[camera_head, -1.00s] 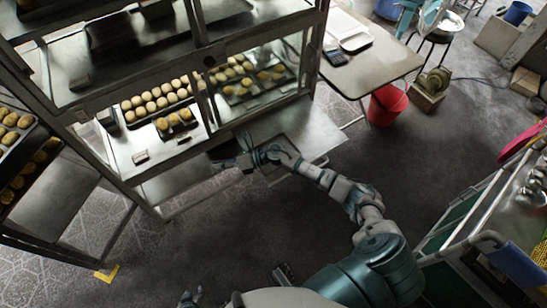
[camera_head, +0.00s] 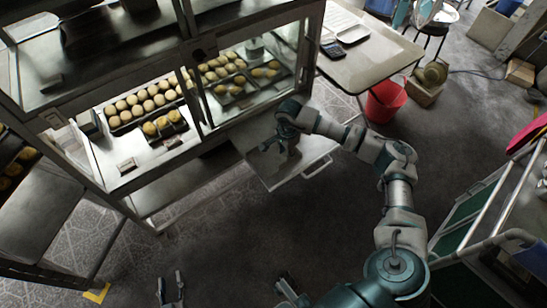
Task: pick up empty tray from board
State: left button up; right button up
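A flat grey metal board (camera_head: 318,146) juts out from the lower front of the glass cabinet, with a handle-like loop at its front edge. A flat grey surface (camera_head: 272,178) lies at its near left part; I cannot tell for sure whether this is the empty tray or bare board. My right gripper (camera_head: 272,152) points down over this part, its wrist bent above it. Its fingers are small and dark, and whether they touch anything is unclear. My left gripper (camera_head: 171,292) is at the bottom edge, fingers apart and empty, away from the board.
The glass cabinet (camera_head: 187,60) holds trays of buns (camera_head: 145,103) behind its front, above the board. A rack stands at the left edge. A table (camera_head: 366,58) and a red bucket (camera_head: 386,101) stand beyond the board. A cart is at right. The floor between is clear.

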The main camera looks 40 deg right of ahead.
aim_at(285, 161)
notch_tip(285, 161, down, 3)
jog(key=shift+r, duration=0.1)
jog(key=f, duration=0.1)
jog(key=f+b, duration=0.1)
jog(key=f, duration=0.1)
jog(key=f+b, duration=0.1)
jog(key=shift+w+f, duration=0.25)
jog(key=shift+f, duration=0.1)
jog(key=shift+d+f, duration=0.1)
jog(key=shift+f, duration=0.05)
jog(key=shift+c, duration=0.7)
pick_arm(q)
jog(key=r+t, duration=0.1)
jog(key=w+d+r+t, duration=0.1)
jog(key=r, duration=0.1)
jog(key=w+r+t+h, duration=0.1)
jog(key=r+t, duration=0.1)
jog(key=shift+d+r, duration=0.15)
pick_arm(e)
grip_shut()
